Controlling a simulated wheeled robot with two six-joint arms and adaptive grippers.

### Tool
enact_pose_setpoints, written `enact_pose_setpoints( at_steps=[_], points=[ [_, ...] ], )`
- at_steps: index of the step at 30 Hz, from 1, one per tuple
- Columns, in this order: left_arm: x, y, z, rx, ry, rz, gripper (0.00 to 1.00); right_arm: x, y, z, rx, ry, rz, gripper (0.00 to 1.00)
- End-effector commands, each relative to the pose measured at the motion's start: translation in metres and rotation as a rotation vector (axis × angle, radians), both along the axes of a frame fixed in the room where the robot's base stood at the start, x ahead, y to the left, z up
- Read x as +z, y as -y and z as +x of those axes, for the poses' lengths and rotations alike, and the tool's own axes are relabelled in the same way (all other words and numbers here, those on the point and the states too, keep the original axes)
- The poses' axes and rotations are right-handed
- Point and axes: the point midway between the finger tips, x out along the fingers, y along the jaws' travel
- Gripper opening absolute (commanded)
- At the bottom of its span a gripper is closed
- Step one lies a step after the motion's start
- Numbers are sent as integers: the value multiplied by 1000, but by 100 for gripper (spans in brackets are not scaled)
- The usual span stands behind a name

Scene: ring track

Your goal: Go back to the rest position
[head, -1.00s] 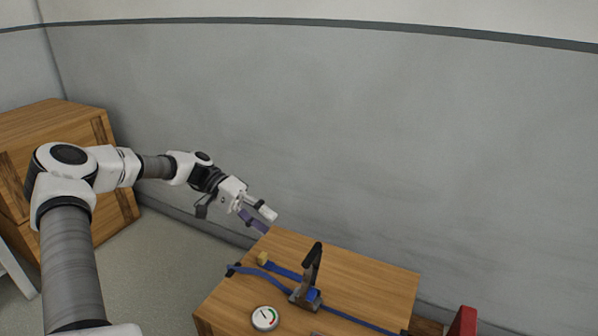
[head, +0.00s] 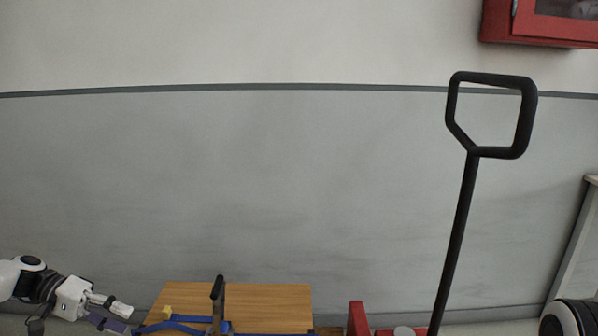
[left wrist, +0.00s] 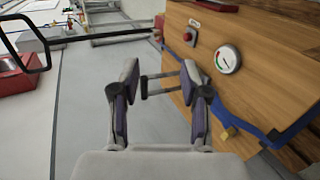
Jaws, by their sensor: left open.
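My left gripper (head: 116,318) is at the lower left of the head view, beside the left end of a wooden box top (head: 268,300). In the left wrist view my left gripper (left wrist: 160,85) is open, with its two fingers apart and nothing between them. The wooden box (left wrist: 255,65) lies beyond and to the right of the fingers there, apart from them. My right gripper is not in view; a dark rounded part with a white ring sits at the lower right edge of the head view.
A black pull handle (head: 462,210) rises at the right, near a red part (head: 358,318). A red cabinet (head: 555,28) hangs on the grey wall.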

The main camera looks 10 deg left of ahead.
Motion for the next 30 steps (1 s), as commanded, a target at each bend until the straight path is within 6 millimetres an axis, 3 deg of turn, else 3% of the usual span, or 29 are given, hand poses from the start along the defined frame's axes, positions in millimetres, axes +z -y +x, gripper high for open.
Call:
enact_pose_setpoints(
  at_steps=[8, 13, 17, 20, 23, 25, 27, 30],
  points=[
    [-34, 27, -8, -117, -173, 122, 45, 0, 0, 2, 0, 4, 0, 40],
    [-68, 72, -28, -263, -327, 207, 45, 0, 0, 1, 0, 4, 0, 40],
    [-110, 114, -50, -365, -446, 309, 45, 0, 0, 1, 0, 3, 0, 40],
    [-154, 152, -80, -447, -539, 418, 45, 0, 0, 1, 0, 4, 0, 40],
    [-208, 192, -133, -535, -619, 573, 45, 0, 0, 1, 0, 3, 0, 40],
    [-243, 216, -181, -591, -641, 698, 45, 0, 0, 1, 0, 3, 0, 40],
    [-267, 230, -223, -619, -616, 817, 45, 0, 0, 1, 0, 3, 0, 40],
    [-282, 239, -256, -604, -533, 936, 45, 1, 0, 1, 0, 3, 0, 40]
  ],
)
